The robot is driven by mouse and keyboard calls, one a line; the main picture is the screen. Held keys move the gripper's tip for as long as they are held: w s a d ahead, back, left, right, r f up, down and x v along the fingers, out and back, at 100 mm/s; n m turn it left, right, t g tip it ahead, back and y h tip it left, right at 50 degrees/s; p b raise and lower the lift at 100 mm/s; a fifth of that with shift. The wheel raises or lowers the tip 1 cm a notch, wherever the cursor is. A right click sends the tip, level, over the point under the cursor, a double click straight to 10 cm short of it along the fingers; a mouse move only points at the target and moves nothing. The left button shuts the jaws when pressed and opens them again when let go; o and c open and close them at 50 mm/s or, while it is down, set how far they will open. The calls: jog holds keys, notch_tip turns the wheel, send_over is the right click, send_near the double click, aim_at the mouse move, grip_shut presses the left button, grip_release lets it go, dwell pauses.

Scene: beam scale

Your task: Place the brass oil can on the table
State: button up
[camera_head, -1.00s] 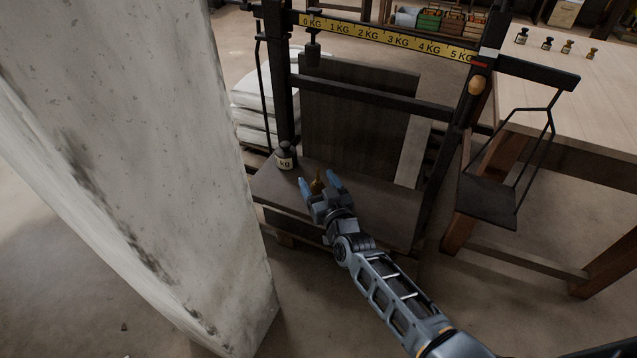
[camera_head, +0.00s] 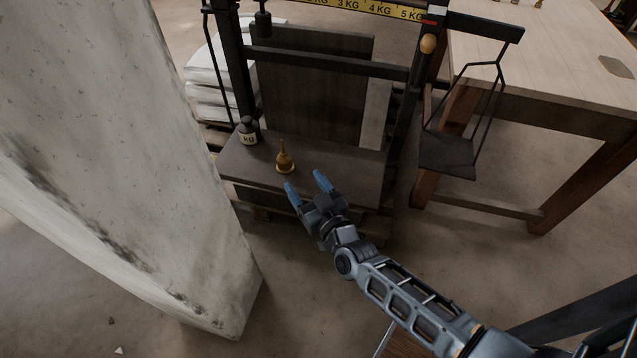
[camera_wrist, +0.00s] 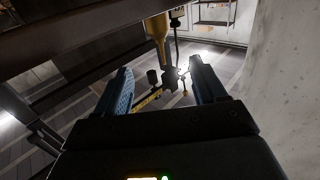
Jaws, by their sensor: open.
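The brass oil can (camera_head: 285,160) stands upright on the dark platform of the beam scale (camera_head: 340,180), near its front edge. In the wrist view the can (camera_wrist: 157,36) shows at the top, beyond the fingertips. My gripper (camera_head: 306,182) is open and empty, in front of the can and slightly to its right, apart from it. Its two blue fingers also show in the wrist view (camera_wrist: 160,68). The light wooden table (camera_head: 560,70) stands at the right, behind the scale's hanging pan; only part of its top is in view.
A kg weight (camera_head: 248,132) stands on the platform left of the can. A concrete pillar (camera_head: 120,150) fills the left side. The hanging pan (camera_head: 447,155) is between the platform and the table. Open floor (camera_head: 440,260) lies in front of the scale.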

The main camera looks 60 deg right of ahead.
jog(key=s+a+r+n+y, duration=0.1)
jog(key=s+a+r, duration=0.3)
jog(key=s, duration=0.4)
jog(key=s+a+r+n+y, duration=0.1)
jog(key=s+a+r+y, duration=0.2)
jog(key=s, duration=0.5)
jog(key=s+a+r+n+y, duration=0.2)
jog(key=s+a+r, duration=0.3)
jog(key=s, duration=0.3)
jog(key=shift+s+a+g, duration=0.3)
jog(key=shift+s+a, duration=0.1)
jog(key=shift+a, duration=0.4)
jog(key=shift+n+g+y, duration=0.5)
jog(key=shift+y, duration=0.3)
jog(key=s+r, duration=0.1)
jog(key=r, duration=0.1)
jog(key=s+a+r, duration=0.1)
jog(key=s+r, duration=0.1)
jog(key=r, duration=0.1)
jog(key=s+a+r, duration=0.1)
jog(key=s+r, duration=0.1)
jog(key=r, duration=0.1)
jog(key=shift+a+r, duration=0.2)
